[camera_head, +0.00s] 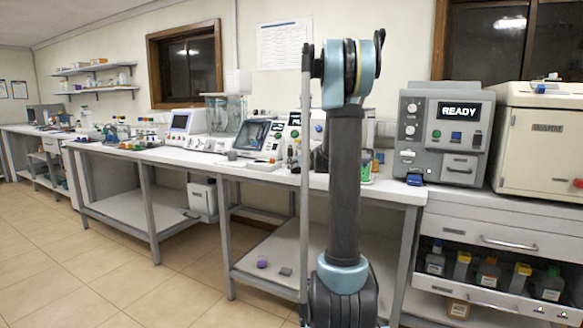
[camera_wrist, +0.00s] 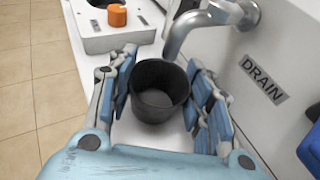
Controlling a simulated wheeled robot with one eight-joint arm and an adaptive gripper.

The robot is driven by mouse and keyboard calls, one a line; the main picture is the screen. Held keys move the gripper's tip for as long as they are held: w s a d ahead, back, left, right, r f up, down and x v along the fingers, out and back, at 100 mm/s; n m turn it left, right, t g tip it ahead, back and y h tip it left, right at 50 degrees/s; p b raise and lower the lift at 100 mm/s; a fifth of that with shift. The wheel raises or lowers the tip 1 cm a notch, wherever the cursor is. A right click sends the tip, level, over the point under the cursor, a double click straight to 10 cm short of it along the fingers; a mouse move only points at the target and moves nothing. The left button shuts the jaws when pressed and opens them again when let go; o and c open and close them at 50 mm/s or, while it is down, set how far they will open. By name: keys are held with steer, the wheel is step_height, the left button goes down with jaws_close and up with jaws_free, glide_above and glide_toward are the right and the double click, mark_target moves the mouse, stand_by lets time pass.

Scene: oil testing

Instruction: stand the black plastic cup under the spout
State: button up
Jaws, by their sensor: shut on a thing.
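The black plastic cup (camera_wrist: 158,98) is upright in the wrist view, its open top and empty inside showing. My gripper (camera_wrist: 160,68) is shut on the cup, with blue-padded fingers on its left and right sides. The grey metal spout (camera_wrist: 208,22) curves down from the right, and its mouth shows just past the cup's far rim. I cannot tell whether the mouth is over the opening, or whether the cup's base touches the white surface below. In the head view my arm hides the gripper, cup and spout.
A white panel marked DRAIN (camera_wrist: 263,78) stands close on the right. A pale device with an orange knob (camera_wrist: 117,15) lies beyond the cup, upper left. In the head view, a grey READY machine (camera_head: 443,135) and several instruments line the bench (camera_head: 390,190).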

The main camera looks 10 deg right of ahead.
steer(key=o, duration=1)
steer(key=shift+s, duration=0.1)
steer(key=v, duration=1.1)
steer(key=shift+s+d+r, duration=0.1)
steer(key=shift+s+r, duration=0.05)
steer(key=shift+s, duration=0.25)
